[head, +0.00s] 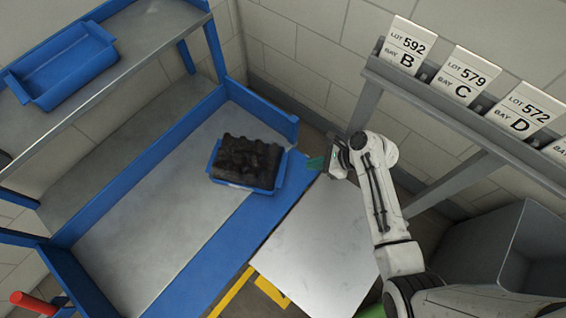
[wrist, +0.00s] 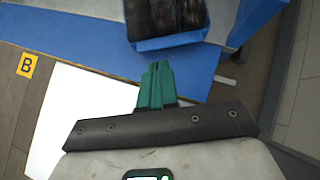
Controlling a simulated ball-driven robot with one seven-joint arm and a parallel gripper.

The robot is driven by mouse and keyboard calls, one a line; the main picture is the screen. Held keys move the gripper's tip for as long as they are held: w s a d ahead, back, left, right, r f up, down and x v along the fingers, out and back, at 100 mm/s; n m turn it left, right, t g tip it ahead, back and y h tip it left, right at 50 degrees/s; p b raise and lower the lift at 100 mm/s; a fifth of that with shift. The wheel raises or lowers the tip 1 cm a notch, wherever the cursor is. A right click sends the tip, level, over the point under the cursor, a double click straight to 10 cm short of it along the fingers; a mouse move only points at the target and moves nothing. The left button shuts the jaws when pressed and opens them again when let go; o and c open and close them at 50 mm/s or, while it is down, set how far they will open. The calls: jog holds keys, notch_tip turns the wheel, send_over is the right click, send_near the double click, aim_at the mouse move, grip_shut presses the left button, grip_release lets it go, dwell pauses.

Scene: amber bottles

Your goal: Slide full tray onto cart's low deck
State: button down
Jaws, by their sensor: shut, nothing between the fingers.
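The blue tray (head: 247,185), filled with dark bottles (head: 248,158), sits on the metal bench near its blue front strip. In the wrist view the tray's blue wall (wrist: 172,42) is at the top, just beyond my fingertips. My gripper (head: 316,163) has green fingers, shut together and empty, to the right of the tray with a small gap. The fingers also show in the wrist view (wrist: 156,68). A pale, flat cart deck (head: 325,245) lies below my gripper, beside the bench's front. Part of the deck is hidden behind my arm.
The bench (head: 150,225) has a raised blue end at the right. An empty blue tray (head: 62,65) is on the upper shelf. A rack with lot cards (head: 462,76) and a grey bin (head: 500,245) stand at right. A yellow B marker (wrist: 26,65) is on the floor.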

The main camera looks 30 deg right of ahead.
aim_at(256, 162)
jog(key=x, duration=0.3)
jog(key=r+x, duration=0.1)
jog(key=x, duration=0.2)
jog(key=a+x, duration=0.1)
jog(key=x, duration=0.3)
jog(key=shift+w+r+b, duration=0.2)
jog(key=shift+w+b, duration=0.1)
jog(key=shift+w, duration=0.1)
jog(key=shift+w+a, duration=0.5)
jog(key=shift+a, duration=0.1)
jog(key=w+a, duration=0.5)
jog(key=a, duration=0.1)
jog(key=shift+w, duration=0.2)
jog(key=shift+s, duration=0.1)
